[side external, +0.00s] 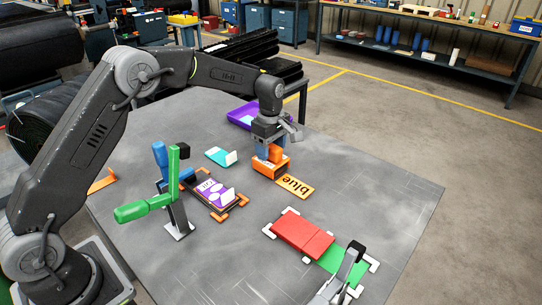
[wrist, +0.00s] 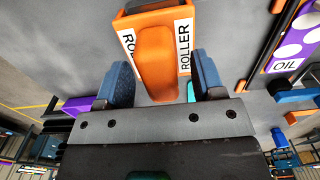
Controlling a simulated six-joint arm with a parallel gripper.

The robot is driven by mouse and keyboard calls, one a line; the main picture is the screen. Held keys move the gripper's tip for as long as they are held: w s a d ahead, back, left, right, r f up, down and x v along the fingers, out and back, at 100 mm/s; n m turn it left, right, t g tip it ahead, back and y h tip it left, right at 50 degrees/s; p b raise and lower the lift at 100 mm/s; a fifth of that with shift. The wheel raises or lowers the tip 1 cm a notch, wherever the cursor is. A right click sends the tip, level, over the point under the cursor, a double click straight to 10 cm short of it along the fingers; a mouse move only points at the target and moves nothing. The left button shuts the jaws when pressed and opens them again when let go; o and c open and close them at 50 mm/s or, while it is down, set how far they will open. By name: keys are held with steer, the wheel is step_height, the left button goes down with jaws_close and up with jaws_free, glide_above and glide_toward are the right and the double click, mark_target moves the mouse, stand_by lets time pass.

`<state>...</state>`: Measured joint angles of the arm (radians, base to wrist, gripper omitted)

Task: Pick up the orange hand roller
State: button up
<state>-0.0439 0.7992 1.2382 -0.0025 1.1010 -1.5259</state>
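The orange hand roller (side external: 275,153) sits in an orange holder (side external: 270,167) on the grey table. Its orange handle (wrist: 163,62) fills the middle of the wrist view, with white "ROLLER" labels on the holder on both sides. My gripper (side external: 268,152) is down at the holder. In the wrist view my gripper (wrist: 163,80) is open, with one blue-padded finger on each side of the handle. Narrow gaps seem to show between pads and handle. The roller's lower part is hidden in the holder.
A teal piece (side external: 220,156) and a purple tray (side external: 243,116) are near. A green-handled press (side external: 174,195) stands left, beside a purple oil card (side external: 213,191). Red and green belt pieces (side external: 303,232) lie front right.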

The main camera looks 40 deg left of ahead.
steer(key=c, duration=1)
steer(key=shift+r, duration=0.1)
jaws_close()
steer(key=shift+r, duration=0.55)
steer(key=r, duration=0.1)
steer(key=a+r, duration=0.1)
steer(key=r, duration=0.1)
steer(key=shift+s+r, duration=0.15)
steer(key=shift+r, duration=0.15)
steer(key=s+a+r, duration=0.5)
steer(key=a+r, duration=0.1)
steer(key=a, duration=0.3)
steer(key=shift+a+r, duration=0.15)
steer(key=shift+s, duration=0.1)
